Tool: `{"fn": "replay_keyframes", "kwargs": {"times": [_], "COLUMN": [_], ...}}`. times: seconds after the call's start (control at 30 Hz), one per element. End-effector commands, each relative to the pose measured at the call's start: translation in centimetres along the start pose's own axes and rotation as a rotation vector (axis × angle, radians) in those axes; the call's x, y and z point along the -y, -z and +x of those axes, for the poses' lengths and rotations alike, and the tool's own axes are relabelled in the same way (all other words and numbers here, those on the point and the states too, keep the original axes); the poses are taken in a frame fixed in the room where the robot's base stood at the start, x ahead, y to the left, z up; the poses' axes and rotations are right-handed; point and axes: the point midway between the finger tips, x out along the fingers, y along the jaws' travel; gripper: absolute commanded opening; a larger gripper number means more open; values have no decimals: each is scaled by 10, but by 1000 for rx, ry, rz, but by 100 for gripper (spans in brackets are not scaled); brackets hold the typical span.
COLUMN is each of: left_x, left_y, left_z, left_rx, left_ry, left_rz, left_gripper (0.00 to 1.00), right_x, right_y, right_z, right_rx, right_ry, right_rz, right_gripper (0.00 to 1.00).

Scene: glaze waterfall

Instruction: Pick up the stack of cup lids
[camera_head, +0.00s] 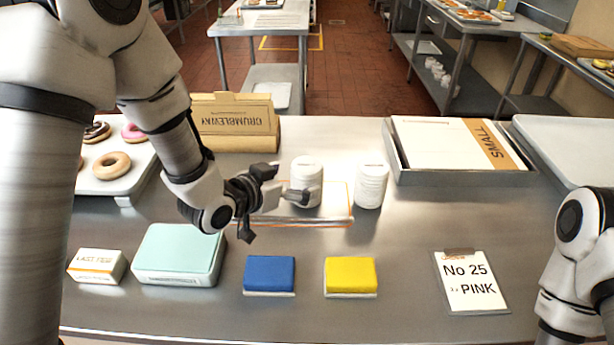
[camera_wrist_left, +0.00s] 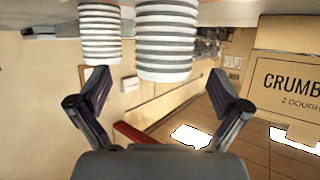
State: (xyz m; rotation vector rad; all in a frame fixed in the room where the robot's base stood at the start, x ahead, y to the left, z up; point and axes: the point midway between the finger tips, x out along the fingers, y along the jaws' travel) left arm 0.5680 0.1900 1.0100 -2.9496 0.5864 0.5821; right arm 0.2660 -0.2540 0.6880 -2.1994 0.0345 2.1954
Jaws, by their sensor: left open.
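Two white ridged stacks that look like cup lids stand side by side: the left stack (camera_head: 306,177) on or at the edge of a flat white packet with orange edging (camera_head: 337,216), the right stack (camera_head: 371,187) just beside it. In the left wrist view, which is upside down, the nearer stack (camera_wrist_left: 167,42) lies ahead of and between the finger tips, and the other stack (camera_wrist_left: 100,38) is beside it. My left gripper (camera_head: 284,184) is open and empty, sideways, just left of the left stack; one finger overlaps its front in the head view. Contact is unclear. My right gripper is out of frame.
A cardboard doughnut box (camera_head: 235,122) stands behind my left gripper. In front are a mint box (camera_head: 180,255), blue sponge (camera_head: 269,275), yellow sponge (camera_head: 350,276) and order card (camera_head: 470,283).

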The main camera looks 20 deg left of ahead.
Motion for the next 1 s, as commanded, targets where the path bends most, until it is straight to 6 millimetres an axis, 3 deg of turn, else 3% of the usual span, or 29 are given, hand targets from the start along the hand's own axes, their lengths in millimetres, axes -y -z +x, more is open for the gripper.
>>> {"fn": "replay_keyframes", "kwargs": {"times": [0.13,0.23,0.47,0.5,0.67,0.7,1.0], "left_x": [3,3,4,4,4,4,4], "left_y": [11,8,7,7,7,7,8], "left_z": [24,41,47,47,46,46,46], "left_rx": [1,2,0,0,0,0,1], "left_ry": [-1,-1,1,1,1,1,0], "left_rz": [3,2,-2,-1,-1,-1,-1], "left_gripper": [100,100,100,96,40,36,36], "right_x": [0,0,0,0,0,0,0], "right_y": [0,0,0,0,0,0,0], "right_z": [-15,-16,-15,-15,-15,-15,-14], "right_rx": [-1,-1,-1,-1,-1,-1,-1], "right_ry": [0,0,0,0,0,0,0], "right_rz": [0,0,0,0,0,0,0], "right_gripper": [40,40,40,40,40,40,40]}}
